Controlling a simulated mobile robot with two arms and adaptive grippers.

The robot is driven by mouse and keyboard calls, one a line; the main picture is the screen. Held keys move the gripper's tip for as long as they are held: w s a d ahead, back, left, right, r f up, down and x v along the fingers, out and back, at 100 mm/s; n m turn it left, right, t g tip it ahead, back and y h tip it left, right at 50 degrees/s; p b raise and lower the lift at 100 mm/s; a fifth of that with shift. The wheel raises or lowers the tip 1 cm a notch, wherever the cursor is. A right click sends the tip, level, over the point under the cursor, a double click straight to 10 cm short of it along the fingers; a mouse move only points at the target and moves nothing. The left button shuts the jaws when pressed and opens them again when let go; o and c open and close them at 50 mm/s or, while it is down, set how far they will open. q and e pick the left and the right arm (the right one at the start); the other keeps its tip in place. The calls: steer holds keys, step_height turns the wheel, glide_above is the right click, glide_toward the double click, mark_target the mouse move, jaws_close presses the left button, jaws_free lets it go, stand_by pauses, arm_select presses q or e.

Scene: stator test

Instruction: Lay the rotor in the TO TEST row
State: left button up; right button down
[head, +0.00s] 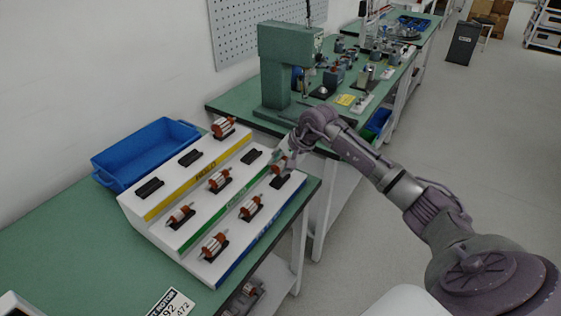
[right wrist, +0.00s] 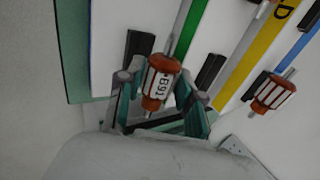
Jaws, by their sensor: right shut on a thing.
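The white stepped rack (head: 128,204) has a yellow strip reading HOLD, a green strip and a blue strip; the green and blue lettering is too small to read. My right gripper (head: 284,158) is shut on an orange-and-white rotor (head: 278,167) at the rack's far right end. Two rotors (head: 250,207) (head: 214,246) lie in that tier. My left gripper is not in view.
The green tier has two rotors (head: 219,180) (head: 180,215) and an empty cradle (head: 252,155). The HOLD tier has one rotor (head: 223,127) and two empty cradles (head: 190,158) (head: 149,188). A blue bin (head: 120,150) stands behind; a green press (head: 275,70) stands beyond.

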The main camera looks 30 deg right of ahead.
mark_target(275, 179)
steer(key=shift+f, duration=0.7)
steer(key=shift+b, duration=0.3)
steer(key=shift+f+b, duration=0.2)
steer(key=shift+b, duration=0.3)
steer(key=shift+f+b, duration=0.6)
steer(key=shift+f, duration=0.05)
steer(key=shift+s+f, duration=0.1)
